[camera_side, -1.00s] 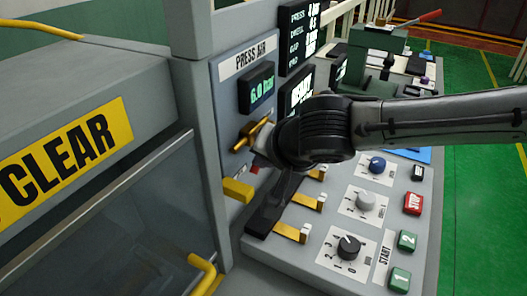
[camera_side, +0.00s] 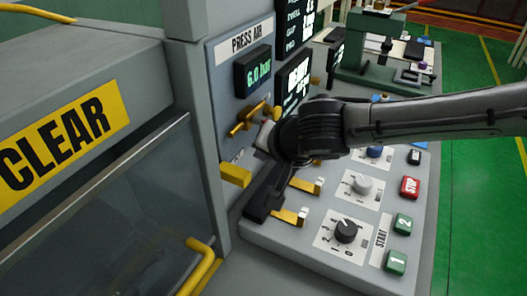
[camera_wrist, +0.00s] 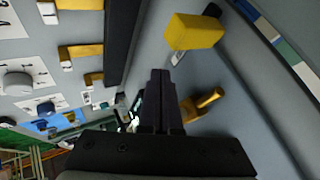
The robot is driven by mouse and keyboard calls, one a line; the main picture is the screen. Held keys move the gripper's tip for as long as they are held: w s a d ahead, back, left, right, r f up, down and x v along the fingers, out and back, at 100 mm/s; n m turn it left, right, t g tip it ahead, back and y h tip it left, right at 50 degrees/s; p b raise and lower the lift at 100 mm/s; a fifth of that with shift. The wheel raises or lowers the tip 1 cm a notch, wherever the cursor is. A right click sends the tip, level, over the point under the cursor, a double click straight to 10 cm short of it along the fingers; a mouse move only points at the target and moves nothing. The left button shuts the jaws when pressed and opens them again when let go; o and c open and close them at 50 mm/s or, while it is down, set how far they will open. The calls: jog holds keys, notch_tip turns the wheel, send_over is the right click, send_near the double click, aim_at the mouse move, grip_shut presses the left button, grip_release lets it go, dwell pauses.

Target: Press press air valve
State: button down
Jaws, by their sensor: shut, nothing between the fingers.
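The press air valve has a brass handle (camera_side: 248,119) on the grey PRESS AIR panel (camera_side: 222,82), below a display (camera_side: 259,73) reading 6.0 bar. The handle slants up to the right in the side view. In the wrist view the brass handle (camera_wrist: 207,102) lies just right of my gripper (camera_wrist: 161,76). The dark fingers are shut and empty. A gap shows between the fingertips and the handle's free end; contact at its base cannot be told. In the side view my wrist hides most of the fingers, just right of and below the valve.
A yellow block (camera_side: 235,175) sticks out below the valve; it also shows beyond my fingertips in the wrist view (camera_wrist: 193,32). The console to the right carries yellow levers (camera_side: 290,217), knobs (camera_side: 346,231) and a red STOP button (camera_side: 410,187).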

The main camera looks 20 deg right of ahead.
jog(key=shift+r, duration=0.8)
jog(key=shift+r, duration=0.1)
jog(key=v, duration=1.3)
jog(key=shift+s+r, duration=0.2)
jog(key=shift+r, duration=0.1)
jog(key=shift+d, duration=0.1)
